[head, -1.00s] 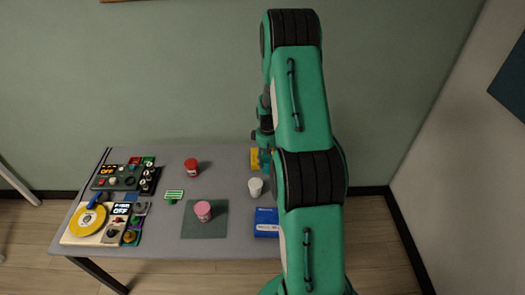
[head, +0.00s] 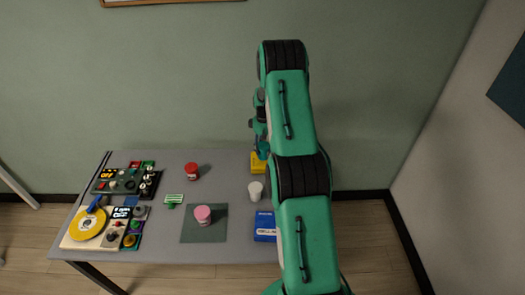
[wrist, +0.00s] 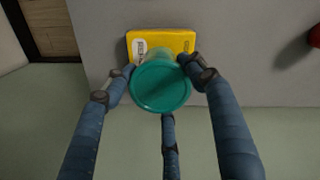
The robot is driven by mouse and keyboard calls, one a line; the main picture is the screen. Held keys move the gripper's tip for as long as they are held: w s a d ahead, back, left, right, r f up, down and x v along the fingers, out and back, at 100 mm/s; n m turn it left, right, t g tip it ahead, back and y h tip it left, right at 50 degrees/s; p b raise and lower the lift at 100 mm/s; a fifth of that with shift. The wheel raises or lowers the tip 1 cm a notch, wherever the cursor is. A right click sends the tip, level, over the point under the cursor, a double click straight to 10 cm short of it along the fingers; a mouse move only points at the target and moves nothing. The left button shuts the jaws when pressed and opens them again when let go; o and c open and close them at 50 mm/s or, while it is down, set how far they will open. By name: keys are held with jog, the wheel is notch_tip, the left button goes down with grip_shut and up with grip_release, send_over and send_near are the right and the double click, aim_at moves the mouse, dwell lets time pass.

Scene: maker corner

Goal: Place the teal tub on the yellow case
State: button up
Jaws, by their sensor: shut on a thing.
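The teal tub (wrist: 160,87) is held between the fingers of my gripper (wrist: 162,80), its round teal end facing the wrist camera. The yellow case (wrist: 172,40) lies on the grey table beyond the tub in the wrist view, with a white label on its left part. The tub overlaps the case's lower edge there; I cannot tell whether they touch. In the head view the yellow case (head: 258,166) is at the back of the table, just under my gripper (head: 262,150). My arm hides part of that area, and the tub is hard to make out there.
A white cup (head: 256,191) and a blue box (head: 265,226) stand nearer the front, beside my arm. A red tub (head: 191,171) and a pink tub (head: 203,214) on a dark mat (head: 190,234) are further left. Panels and a yellow disc (head: 87,223) fill the left end.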

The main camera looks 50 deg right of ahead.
jog(key=shift+w+d, duration=0.65)
jog(key=shift+w, duration=0.15)
jog(key=shift+f, duration=0.1)
jog(key=shift+f, duration=1.7)
jog(key=shift+f, duration=0.2)
jog(key=shift+c, duration=0.2)
jog(key=o, duration=1.3)
jog(key=shift+c, duration=0.2)
jog(key=shift+r, duration=0.2)
jog(key=shift+r, duration=6)
